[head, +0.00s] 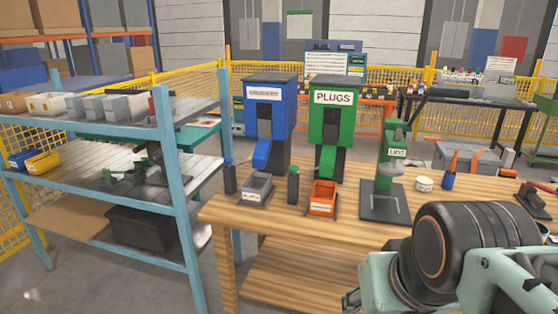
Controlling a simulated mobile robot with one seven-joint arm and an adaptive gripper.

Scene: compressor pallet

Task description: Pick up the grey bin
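A small grey bin (257,188) with a white label on its front sits on the wooden workbench, below the chute of the blue dispenser (268,110). Several grey bins (95,106) also stand in a row on the top shelf of the rack at left. My arm fills the lower right corner, in front of the bench. Its fingertips do not show, so I cannot see whether my gripper is open or shut. No part of my arm touches the grey bin on the bench.
An orange bin (323,198) stands right of the grey bin, below the green PLUGS dispenser (332,115). Dark bottles flank the grey bin. A green press (388,170) stands further right. The blue rack (180,200) stands close to the left of the wooden workbench (300,228).

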